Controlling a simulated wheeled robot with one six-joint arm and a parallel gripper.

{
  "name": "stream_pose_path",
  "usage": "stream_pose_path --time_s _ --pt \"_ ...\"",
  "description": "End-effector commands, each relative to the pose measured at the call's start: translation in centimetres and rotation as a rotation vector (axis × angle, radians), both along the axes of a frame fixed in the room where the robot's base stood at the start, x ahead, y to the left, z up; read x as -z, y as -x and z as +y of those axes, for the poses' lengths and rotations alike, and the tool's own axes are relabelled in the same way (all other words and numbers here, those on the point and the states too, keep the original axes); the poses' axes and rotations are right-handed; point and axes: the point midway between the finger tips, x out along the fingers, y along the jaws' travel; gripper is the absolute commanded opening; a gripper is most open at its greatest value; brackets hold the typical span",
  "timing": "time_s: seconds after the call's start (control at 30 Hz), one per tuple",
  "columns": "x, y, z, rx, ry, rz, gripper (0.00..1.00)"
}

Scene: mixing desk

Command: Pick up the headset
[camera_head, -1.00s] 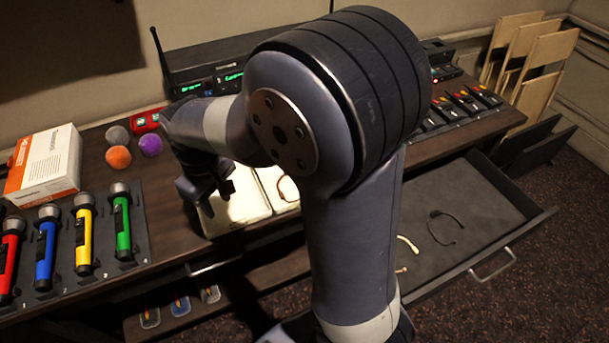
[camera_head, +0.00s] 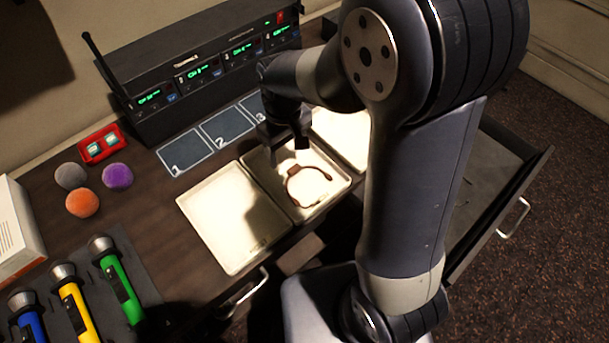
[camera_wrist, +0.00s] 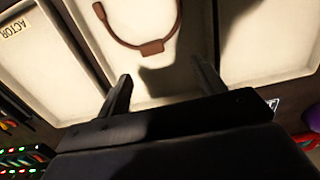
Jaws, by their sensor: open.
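My gripper (camera_head: 287,150) is above the back part of that tray. In the wrist view my gripper (camera_wrist: 157,82) shows two fingers spread apart with nothing between them. The headset is apart from both fingers.
A white tray (camera_head: 222,222) stands to the left and another (camera_head: 350,130) to the right, partly behind my arm. A radio receiver rack (camera_head: 190,75) stands behind numbered squares (camera_head: 183,156). An open drawer (camera_head: 500,185) juts out at the right.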

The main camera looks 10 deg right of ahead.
Motion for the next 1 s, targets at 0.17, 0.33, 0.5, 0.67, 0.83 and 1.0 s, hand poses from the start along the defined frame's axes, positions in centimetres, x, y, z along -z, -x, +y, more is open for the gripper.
stream_pose_path --time_s 0.17,0.33,0.5,0.67,0.83,1.0 --pt "1.3 0.0 -0.1 0.000 0.000 0.002 0.65" --pt "3.6 -0.1 -0.6 0.001 0.001 0.004 0.65" --pt "5.6 -0.2 -0.6 0.000 0.001 0.002 0.65" --pt "6.1 -0.2 -0.6 0.000 -0.001 -0.001 0.65" --pt "6.1 -0.2 -0.6 0.000 -0.001 -0.001 0.64" --pt "6.1 -0.2 -0.6 0.000 -0.001 -0.001 0.50"
